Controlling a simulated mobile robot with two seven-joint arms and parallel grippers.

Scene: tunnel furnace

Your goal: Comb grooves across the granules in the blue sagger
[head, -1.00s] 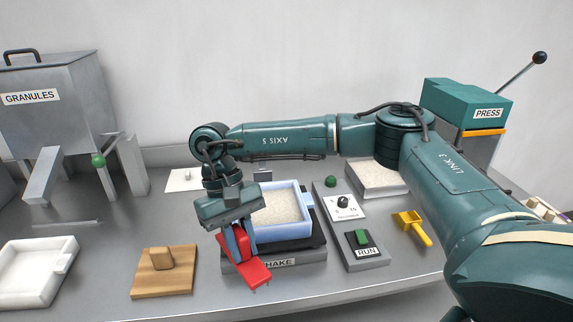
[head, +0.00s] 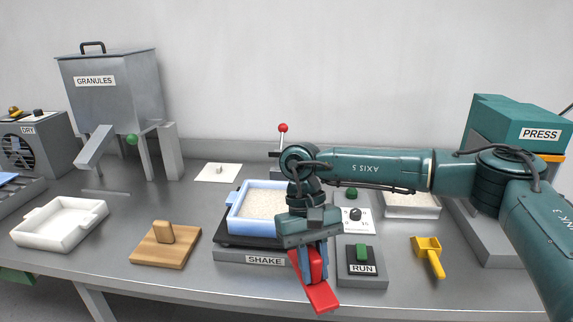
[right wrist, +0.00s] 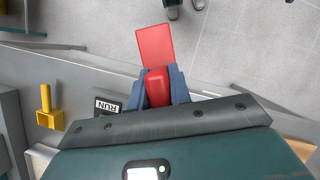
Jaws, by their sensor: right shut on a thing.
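The blue sagger (head: 252,229) sits on the dark plate of the SHAKE unit and holds pale granules (head: 264,203); its right side is partly hidden by my right gripper. My right gripper (head: 312,265) is shut on the handle of a red comb tool (head: 321,297), in front and to the right of the sagger. The tool hangs clear of the granules, near the table's front edge. In the right wrist view the red tool (right wrist: 155,47) sticks out between the blue fingers, with floor behind it. Its teeth cannot be made out. My left gripper is not in view.
The SHAKE unit (head: 232,256) and RUN button box (head: 366,268) stand close to the tool. A wooden block on a board (head: 165,255), a white tray (head: 60,240) and a yellow scoop (head: 429,262) lie around. The granules hopper (head: 110,90) stands back left, the press (head: 520,122) right.

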